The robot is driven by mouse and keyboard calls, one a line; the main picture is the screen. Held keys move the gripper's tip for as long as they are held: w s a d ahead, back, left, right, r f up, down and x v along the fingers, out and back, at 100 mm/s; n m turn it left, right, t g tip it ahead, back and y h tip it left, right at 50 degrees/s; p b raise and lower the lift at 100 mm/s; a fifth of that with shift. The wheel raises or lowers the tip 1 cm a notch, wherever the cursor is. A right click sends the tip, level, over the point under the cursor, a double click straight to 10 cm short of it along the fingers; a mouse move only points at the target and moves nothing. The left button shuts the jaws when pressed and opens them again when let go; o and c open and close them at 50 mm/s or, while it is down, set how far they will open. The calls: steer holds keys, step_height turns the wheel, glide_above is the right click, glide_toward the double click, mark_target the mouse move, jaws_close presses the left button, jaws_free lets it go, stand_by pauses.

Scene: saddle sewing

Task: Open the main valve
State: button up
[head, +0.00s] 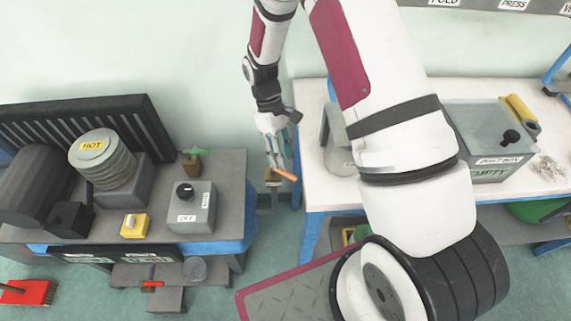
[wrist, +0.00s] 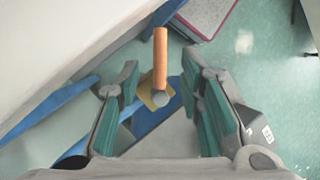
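A valve with an orange lever handle (head: 287,175) and a brass-coloured body (head: 271,178) stands in the gap between the two benches. In the wrist view the orange handle (wrist: 160,58) points away from a grey round pivot (wrist: 160,97) on the yellowish body. My gripper (head: 281,160) reaches down just above the handle. In the wrist view my gripper (wrist: 162,82) is open, with teal pads on either side of the valve and clear gaps to both. Whether the pads are level with the handle cannot be told. No label is readable on this valve.
The left bench holds a smaller green-handled valve (head: 194,157), a grey switch box marked OFF (head: 191,206) and a boiler marked HOT (head: 104,160). A white-topped table (head: 308,120) with a grey box (head: 487,140) stands to the right, close to my gripper.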

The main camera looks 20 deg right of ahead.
steer(key=v, duration=0.7)
steer(key=shift+r, duration=0.35)
steer(key=shift+w, duration=0.1)
steer(key=t+h+b, duration=0.2)
steer(key=h+b, duration=0.1)
steer(key=h, duration=0.1)
glide_toward(282, 171)
steer(key=shift+m, duration=0.5)
steer(key=x, duration=0.8)
steer(key=shift+d+f, duration=0.1)
steer(key=shift+d, duration=0.05)
steer(key=shift+c, duration=0.6)
jaws_close()
